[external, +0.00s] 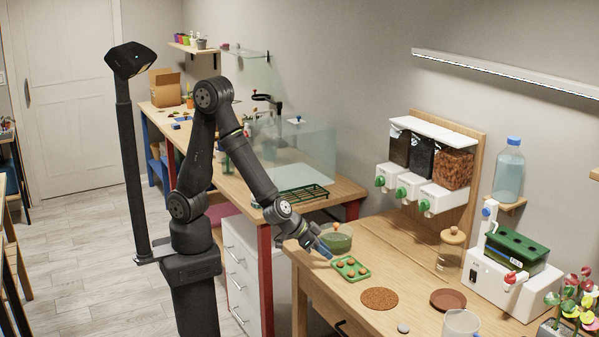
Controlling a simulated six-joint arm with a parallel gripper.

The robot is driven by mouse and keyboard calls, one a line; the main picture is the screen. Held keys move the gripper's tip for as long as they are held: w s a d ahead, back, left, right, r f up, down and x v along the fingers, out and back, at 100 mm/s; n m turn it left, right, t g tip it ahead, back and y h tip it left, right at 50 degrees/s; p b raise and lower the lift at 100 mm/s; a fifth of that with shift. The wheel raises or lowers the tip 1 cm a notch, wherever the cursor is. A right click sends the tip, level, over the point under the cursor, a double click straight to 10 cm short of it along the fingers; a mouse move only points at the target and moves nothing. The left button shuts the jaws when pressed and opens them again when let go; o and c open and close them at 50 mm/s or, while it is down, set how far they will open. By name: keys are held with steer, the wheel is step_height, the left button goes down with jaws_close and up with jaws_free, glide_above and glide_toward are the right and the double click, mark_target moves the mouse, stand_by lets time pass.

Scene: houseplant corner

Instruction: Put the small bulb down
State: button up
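A green tray (363,276) with several small round orange-brown bulbs (351,261) in it lies on the wooden table. My gripper (329,256) reaches down to the tray's left edge, close to the table. It is too small in the picture to tell whether its fingers are open or shut, or whether a bulb is between them. A glass bowl with green contents (336,242) stands just behind the gripper. A small orange-brown round thing (337,227) shows at the bowl's top; I cannot tell whether it is a bulb.
A round cork mat (380,298) and a reddish-brown saucer (448,300) lie bare to the right. A grey stone (403,328) and a white pot (460,324) are near the front. A lidded glass jar (451,250) and dispensers (414,188) stand behind. The table between mat and saucer is clear.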

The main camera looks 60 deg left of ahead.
mark_target(340, 263)
steer(key=shift+x, duration=2.85)
steer(key=shift+s+d, duration=0.1)
steer(key=shift+c, duration=0.2)
jaws_close()
